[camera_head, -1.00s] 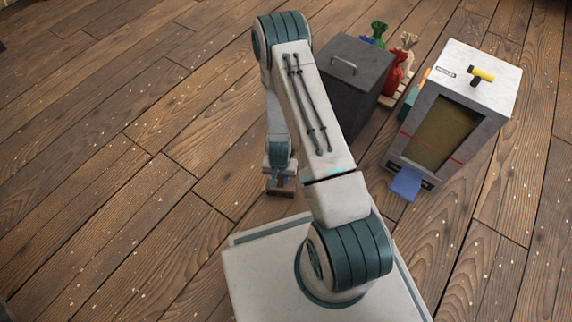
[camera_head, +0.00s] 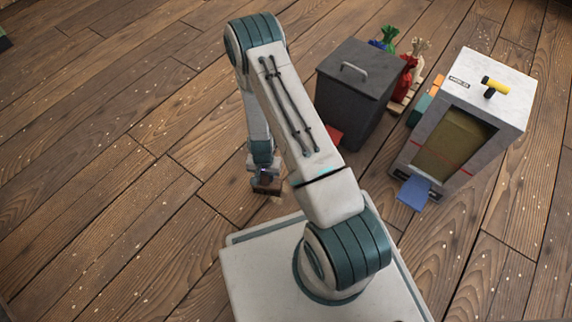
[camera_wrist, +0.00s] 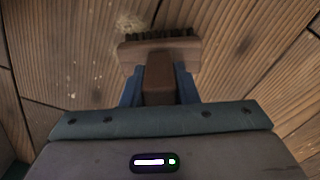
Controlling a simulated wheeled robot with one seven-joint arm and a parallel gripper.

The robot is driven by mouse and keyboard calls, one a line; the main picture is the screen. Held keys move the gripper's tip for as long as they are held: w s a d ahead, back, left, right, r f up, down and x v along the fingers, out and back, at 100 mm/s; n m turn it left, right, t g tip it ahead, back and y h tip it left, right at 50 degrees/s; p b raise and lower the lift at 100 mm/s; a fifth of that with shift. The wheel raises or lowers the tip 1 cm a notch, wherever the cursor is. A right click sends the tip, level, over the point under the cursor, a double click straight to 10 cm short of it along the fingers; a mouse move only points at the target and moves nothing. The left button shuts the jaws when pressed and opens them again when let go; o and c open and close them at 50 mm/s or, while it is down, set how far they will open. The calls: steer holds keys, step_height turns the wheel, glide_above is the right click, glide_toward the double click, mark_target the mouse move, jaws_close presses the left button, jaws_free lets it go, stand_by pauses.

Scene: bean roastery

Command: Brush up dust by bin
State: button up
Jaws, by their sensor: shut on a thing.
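My gripper (camera_head: 262,178) is shut on a brown brush (camera_head: 268,187) low over the plank floor. In the wrist view my gripper's blue fingers (camera_wrist: 160,88) clasp the brush's handle. The wooden brush head (camera_wrist: 158,52) with dark bristles points away from my gripper. A pale patch of dust (camera_wrist: 130,22) lies on the floor just beyond the bristles, toward the left. I cannot tell whether the bristles touch the floor. The dark grey bin (camera_head: 352,92) with a lidded top and handle stands to the right of my arm.
A white and grey machine (camera_head: 462,130) with a yellow handle and a blue scoop-like flap (camera_head: 414,192) stands right of the bin. Several coloured sacks (camera_head: 408,72) sit behind the bin. A red object (camera_head: 334,135) lies at the bin's foot. The floor at left is open, with scattered pale specks.

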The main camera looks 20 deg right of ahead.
step_height(320, 180, up, 2)
steer(key=shift+d+r+p, duration=0.15)
steer(key=shift+r+p, duration=0.05)
steer(key=shift+p, duration=0.55)
steer(key=shift+a+r+p, duration=0.2)
steer(key=shift+r+p, duration=0.6)
steer(key=shift+r, duration=0.3)
steer(key=shift+r+p, duration=1.1)
steer(key=shift+r, duration=0.5)
